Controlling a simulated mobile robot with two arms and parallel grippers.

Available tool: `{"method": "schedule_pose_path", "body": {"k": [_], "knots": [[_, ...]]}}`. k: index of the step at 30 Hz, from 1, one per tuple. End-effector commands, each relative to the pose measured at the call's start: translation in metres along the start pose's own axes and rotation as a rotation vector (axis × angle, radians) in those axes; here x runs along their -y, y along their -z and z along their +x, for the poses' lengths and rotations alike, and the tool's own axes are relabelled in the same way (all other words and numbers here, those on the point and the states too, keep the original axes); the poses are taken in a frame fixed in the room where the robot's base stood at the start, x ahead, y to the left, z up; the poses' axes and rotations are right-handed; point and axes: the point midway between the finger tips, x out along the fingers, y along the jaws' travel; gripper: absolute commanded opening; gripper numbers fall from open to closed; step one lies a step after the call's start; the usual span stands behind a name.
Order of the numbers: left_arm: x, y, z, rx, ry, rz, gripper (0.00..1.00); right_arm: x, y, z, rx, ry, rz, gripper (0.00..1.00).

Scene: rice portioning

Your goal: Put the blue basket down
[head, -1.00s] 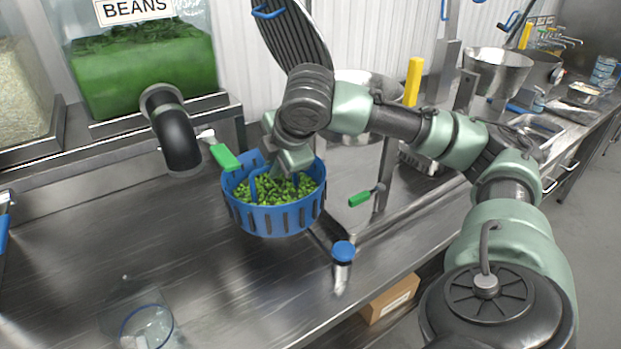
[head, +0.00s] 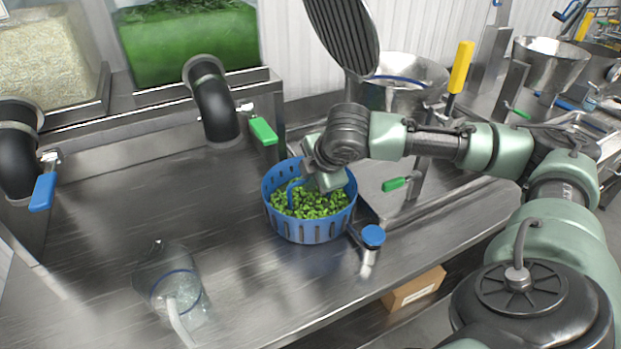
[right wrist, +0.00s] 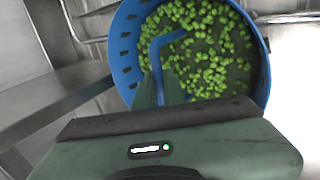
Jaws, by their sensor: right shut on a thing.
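The blue basket (head: 307,232) has slotted sides and holds green beans (head: 312,203). In the head view it is upright, over or on the steel counter; I cannot tell whether its base touches. My right gripper (head: 300,187) reaches in over the rim from the right and is shut on the basket's blue handle. In the right wrist view the basket (right wrist: 124,52) fills the upper middle, and the handle (right wrist: 158,45) runs down between the fingers. My left gripper does not show.
A green-handled valve (head: 263,131) and its black spout (head: 215,105) are left of the basket. A blue-capped post (head: 372,237) stands close at its right. A clear container (head: 172,285) is at the front left. The counter (head: 110,220) between is bare.

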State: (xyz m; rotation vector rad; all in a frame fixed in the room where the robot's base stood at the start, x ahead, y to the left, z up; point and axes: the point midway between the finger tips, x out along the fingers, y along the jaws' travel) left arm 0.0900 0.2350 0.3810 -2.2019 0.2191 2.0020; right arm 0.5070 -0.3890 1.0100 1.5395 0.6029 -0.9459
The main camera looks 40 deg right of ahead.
Motion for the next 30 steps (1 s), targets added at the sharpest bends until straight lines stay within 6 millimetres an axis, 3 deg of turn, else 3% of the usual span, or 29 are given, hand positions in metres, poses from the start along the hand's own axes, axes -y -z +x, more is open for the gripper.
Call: {"method": "schedule_pose_path", "body": {"k": [1,4,17,30], "knots": [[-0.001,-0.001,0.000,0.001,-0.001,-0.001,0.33,-0.002,0.000,-0.001,-0.001,-0.006,0.000,0.00],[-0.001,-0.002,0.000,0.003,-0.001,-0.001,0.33,0.000,0.000,0.000,0.000,0.000,0.000,0.32],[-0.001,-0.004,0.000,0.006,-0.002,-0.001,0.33,-0.001,0.000,-0.008,-0.001,-0.002,0.000,0.32],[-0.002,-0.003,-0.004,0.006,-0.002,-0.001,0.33,-0.001,0.000,-0.094,0.001,-0.004,-0.001,0.32]]}}
